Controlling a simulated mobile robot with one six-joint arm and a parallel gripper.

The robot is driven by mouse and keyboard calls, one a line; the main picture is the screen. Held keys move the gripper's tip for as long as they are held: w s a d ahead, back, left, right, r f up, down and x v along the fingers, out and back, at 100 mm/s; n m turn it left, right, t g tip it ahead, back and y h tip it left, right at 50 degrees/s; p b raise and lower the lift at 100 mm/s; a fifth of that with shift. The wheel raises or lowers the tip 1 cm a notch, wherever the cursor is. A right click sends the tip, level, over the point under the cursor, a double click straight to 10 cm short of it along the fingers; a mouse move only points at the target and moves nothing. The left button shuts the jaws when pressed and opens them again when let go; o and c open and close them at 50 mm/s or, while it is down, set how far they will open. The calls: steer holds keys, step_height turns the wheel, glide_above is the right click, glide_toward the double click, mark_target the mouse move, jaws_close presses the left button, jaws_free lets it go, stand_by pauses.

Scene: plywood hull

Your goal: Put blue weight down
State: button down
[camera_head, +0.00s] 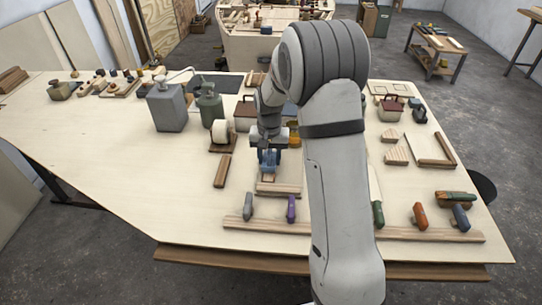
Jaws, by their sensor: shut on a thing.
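The blue weight (269,158) is in my gripper (268,150), near the middle of the workbench. My gripper points down and is shut on it. The weight is over or on a small wooden piece with a light panel and a front strip (277,190). I cannot tell whether the weight touches that piece or hangs just above it. The gripper's fingers are small here and partly merge with the weight. My arm hides the bench to the right of the gripper.
The bench (120,165) has clear room on its left. A grey canister (167,108), a green bottle (209,107) and a white roll (221,132) stand left of the gripper. A wooden rail (420,235) with several coloured handles lies in front. Wooden blocks (396,154) lie at the right.

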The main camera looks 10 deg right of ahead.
mark_target(269, 150)
steer(key=shift+f, duration=0.15)
steer(key=c, duration=0.9)
jaws_free()
steer(key=shift+o, duration=0.2)
step_height(269, 150, up, 11)
steer(key=shift+r+b, duration=0.1)
steer(key=shift+b, duration=0.55)
steer(key=shift+s+r, duration=0.15)
steer(key=shift+r, duration=0.5)
steer(key=s+r+n+t, duration=0.1)
steer(key=s+r, duration=0.2)
steer(key=s, duration=0.4)
steer(key=s+r+n+t, duration=0.1)
steer(key=s+r, duration=0.2)
steer(key=s, duration=0.3)
steer(key=s+f+n+t, duration=0.1)
steer(key=s+f, duration=0.1)
steer(key=s, duration=1.3)
steer(key=shift+s+d+f+n, duration=0.25)
steer(key=shift+f+n, duration=0.05)
steer(key=shift+f, duration=0.05)
